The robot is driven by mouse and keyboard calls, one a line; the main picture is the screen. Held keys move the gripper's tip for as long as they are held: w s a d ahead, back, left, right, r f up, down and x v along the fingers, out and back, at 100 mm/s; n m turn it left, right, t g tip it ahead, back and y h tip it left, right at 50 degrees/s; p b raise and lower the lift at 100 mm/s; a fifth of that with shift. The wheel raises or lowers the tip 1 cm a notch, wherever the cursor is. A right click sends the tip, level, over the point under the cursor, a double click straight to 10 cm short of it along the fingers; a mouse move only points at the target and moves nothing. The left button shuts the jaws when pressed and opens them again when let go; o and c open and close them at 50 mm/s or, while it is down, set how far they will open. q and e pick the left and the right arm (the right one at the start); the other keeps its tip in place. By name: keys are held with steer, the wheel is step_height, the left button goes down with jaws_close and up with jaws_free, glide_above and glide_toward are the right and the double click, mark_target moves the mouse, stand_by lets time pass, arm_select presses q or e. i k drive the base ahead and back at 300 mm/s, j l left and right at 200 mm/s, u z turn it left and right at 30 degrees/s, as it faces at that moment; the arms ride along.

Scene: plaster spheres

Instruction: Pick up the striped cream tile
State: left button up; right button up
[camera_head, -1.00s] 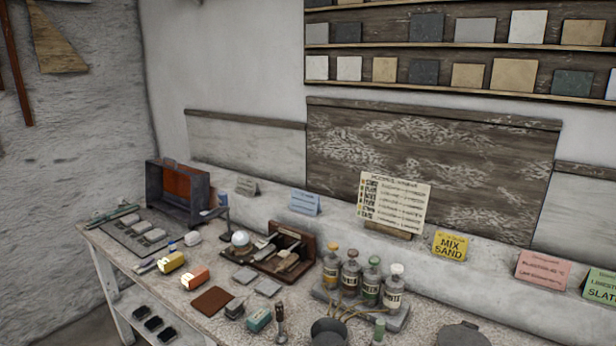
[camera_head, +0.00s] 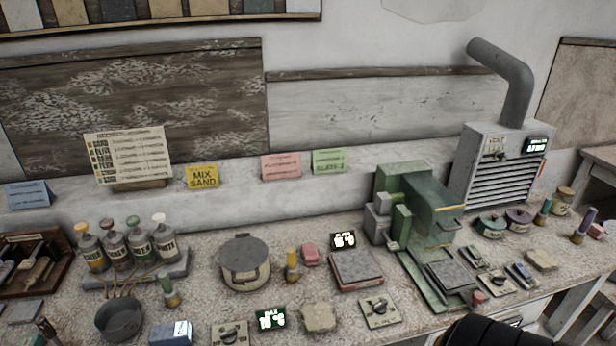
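I cannot make out a striped cream tile for certain. A pale cream, rough-edged slab (camera_head: 320,317) lies at the front of the bench, and a similar cream slab (camera_head: 541,259) lies at the right; no stripes can be told on either. Several tiles in brown, grey and cream stand at the top left edge, including a cream tile (camera_head: 166,8), mostly cut off. A black ribbed shape at the bottom right edge seems to be part of my arm. No gripper fingers show.
The cluttered bench holds several bottles (camera_head: 140,250), a lidded pot (camera_head: 244,262), a dark bowl (camera_head: 118,318), a green machine (camera_head: 425,225) and a grey vented unit (camera_head: 500,170) with a pipe. Small bare patches lie between them.

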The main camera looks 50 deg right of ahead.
mark_target(318, 316)
steer(key=z, duration=1.5)
